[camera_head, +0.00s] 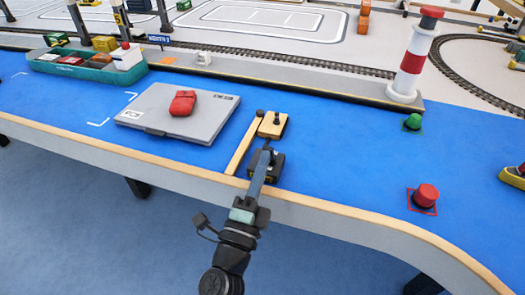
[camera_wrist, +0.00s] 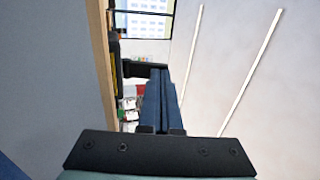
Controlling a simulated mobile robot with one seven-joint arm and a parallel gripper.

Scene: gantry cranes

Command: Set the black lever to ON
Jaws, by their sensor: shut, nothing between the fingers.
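A black box with yellow marks (camera_head: 278,167) stands near the front edge of the blue table. A dark bar, which looks like its black lever (camera_wrist: 138,68), sticks out beside my fingertips in the wrist view; the box side (camera_wrist: 116,75) is at the left there. My gripper (camera_head: 266,155) is shut and empty, its blue-grey fingers in front of the box in the head view and hiding part of it. In the wrist view the fingertips (camera_wrist: 159,74) are close to the bar; I cannot tell if they touch. No ON marking is readable.
A wooden block with a black knob (camera_head: 272,127) and a wooden strip (camera_head: 243,147) lie just behind and left. A red button (camera_head: 426,195) and green button (camera_head: 413,122) are at right, with clear blue table between.

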